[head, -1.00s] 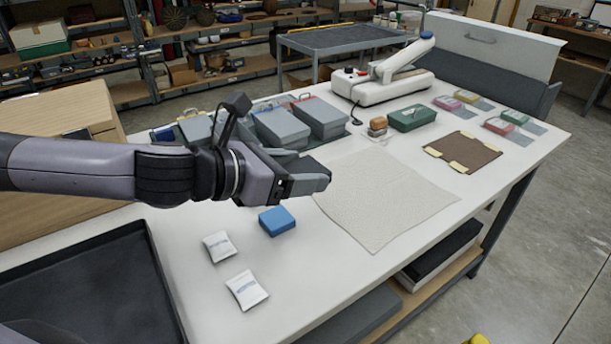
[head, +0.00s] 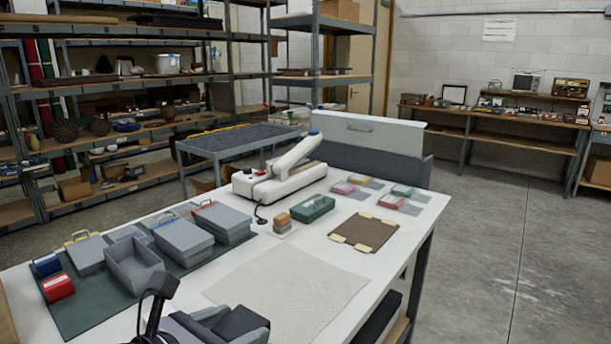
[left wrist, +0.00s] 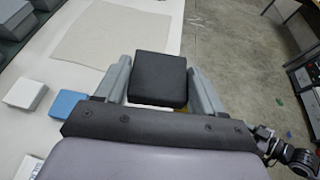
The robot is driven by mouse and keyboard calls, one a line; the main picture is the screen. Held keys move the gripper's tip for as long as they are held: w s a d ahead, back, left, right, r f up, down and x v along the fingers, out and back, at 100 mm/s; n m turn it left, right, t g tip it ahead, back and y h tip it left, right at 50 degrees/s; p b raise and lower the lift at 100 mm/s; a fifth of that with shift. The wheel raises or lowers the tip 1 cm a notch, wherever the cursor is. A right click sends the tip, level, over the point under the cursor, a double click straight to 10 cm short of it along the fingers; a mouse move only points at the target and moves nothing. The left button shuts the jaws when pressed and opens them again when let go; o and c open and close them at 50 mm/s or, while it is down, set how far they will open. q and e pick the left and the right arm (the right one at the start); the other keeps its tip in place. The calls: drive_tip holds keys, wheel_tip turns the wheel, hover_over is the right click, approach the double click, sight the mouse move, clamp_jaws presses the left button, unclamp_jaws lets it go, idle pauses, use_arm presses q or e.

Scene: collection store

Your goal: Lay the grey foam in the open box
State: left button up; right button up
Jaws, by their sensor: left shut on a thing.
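The grey foam, a dark charcoal block (left wrist: 158,80), is held between the two grey fingers of my left gripper (left wrist: 160,88) in the left wrist view. In the head view my left gripper (head: 222,326) shows at the bottom edge, with the dark foam (head: 242,322) in it. The open box (head: 134,266) is grey and stands on the green mat, beyond the gripper and to its left. Its inside looks empty. At the right edge of the left wrist view, part of my right arm (left wrist: 290,152) shows; its fingers cannot be made out.
Lidded grey boxes (head: 182,238) stand beside the open box on the green mat (head: 85,310), with small blue and red boxes (head: 57,287) at its left. A pale cloth (head: 290,290) lies on the table. A blue box (left wrist: 68,103) and white packets (left wrist: 25,93) lie left of my left gripper.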

use_arm(q)
drive_tip(key=shift+s+a+f+n+t+y, duration=0.3)
drive_tip(key=shift+f+n+y, duration=0.1)
drive_tip(key=shift+f+n, duration=0.15)
drive_tip(key=s+a+f+n+t+y, duration=0.1)
drive_tip(key=a+f+n+y, duration=0.4)
drive_tip(key=a, duration=0.5)
drive_tip(key=shift+s+a+f+t+y, duration=0.4)
drive_tip(key=shift+s+f+y, duration=0.2)
drive_tip(key=shift+f+y, duration=0.1)
